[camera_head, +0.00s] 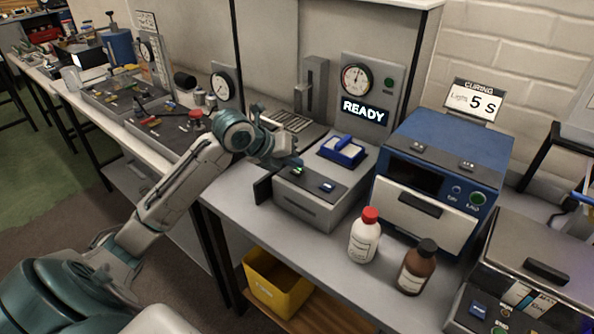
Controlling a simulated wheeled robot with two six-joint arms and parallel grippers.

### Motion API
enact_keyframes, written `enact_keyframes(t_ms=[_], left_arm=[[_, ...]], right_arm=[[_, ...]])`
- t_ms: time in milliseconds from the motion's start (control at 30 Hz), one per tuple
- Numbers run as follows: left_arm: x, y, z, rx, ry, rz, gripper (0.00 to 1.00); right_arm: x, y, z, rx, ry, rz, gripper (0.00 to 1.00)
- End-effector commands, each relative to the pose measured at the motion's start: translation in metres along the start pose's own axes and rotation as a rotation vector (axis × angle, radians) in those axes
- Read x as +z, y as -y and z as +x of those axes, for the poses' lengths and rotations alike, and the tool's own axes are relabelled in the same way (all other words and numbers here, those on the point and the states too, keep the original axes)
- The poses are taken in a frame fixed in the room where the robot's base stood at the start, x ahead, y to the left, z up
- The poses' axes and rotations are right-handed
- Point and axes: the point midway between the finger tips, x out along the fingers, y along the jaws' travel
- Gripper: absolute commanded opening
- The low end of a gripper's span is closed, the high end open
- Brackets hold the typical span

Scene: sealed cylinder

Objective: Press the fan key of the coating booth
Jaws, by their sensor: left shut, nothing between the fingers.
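A grey control box (315,207) stands on the bench and has a sloped dark panel. Behind the box, a grey panel with a dial (355,79) has a lit display (364,111) reading READY. My right gripper is not in view.
A blue oven-like unit (450,150) stands right of the box, under a CURING sign (473,102) reading 5 s. A red-capped white bottle (364,240) and a brown bottle (414,272) stand before it. A yellow bin (277,283) sits below.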

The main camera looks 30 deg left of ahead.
Motion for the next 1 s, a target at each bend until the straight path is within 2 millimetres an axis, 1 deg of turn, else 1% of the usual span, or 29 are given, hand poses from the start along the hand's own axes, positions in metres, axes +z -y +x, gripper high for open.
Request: enact_keyframes(t_ms=[733, 1000], left_arm=[[-0.0044, -0.0043, 0.0059, 0.000, 0.000, 0.000, 0.00], [-0.0018, -0.0018, 0.0024, 0.000, 0.000, 0.000, 0.00]], right_arm=[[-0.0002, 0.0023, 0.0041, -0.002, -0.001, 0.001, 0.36], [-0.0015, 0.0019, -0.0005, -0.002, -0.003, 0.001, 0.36]])
